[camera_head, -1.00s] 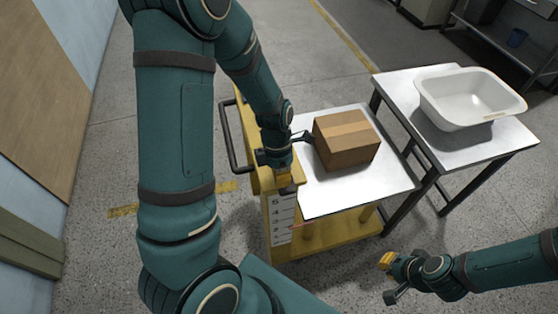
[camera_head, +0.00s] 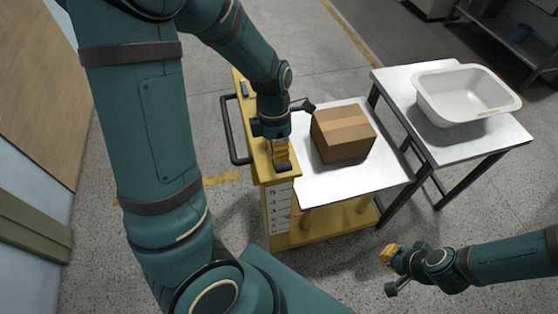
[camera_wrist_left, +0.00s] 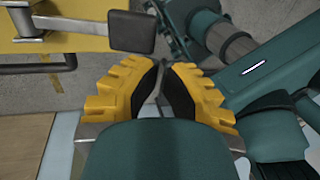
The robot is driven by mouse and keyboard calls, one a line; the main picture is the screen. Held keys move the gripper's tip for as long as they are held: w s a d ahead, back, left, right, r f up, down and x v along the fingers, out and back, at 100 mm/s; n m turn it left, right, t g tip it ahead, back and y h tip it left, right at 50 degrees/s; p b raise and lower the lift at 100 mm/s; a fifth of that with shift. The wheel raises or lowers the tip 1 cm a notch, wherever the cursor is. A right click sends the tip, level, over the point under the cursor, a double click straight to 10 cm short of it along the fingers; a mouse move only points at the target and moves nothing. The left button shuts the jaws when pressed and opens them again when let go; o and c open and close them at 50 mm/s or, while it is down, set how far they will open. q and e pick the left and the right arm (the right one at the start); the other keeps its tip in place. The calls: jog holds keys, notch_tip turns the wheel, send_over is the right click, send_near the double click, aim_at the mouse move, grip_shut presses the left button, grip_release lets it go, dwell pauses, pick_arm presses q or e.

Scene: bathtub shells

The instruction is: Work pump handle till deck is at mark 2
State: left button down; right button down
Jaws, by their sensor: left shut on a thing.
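The yellow lift cart has a white deck (camera_head: 392,190) bearing a cardboard box (camera_head: 342,136). A numbered scale (camera_head: 281,208) is on its near post, with a small red pointer (camera_head: 295,215) around the middle marks; the exact mark is too small to read surely.
A steel table (camera_head: 480,150) with a white tub (camera_head: 466,94) stands right of the deck. A dark push bar (camera_head: 230,135) is on the cart's left. Bare floor lies in front; a shelf (camera_head: 500,30) is at the back right.

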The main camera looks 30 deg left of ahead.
pick_arm(q)
jog(key=shift+s+d+r, duration=0.1)
jog(key=shift+d+r, duration=0.05)
jog(key=shift+r, duration=0.5)
jog(key=shift+s+d+r, duration=0.1)
jog(key=shift+r, duration=0.55)
jog(key=shift+d, duration=0.1)
dwell(1.8)
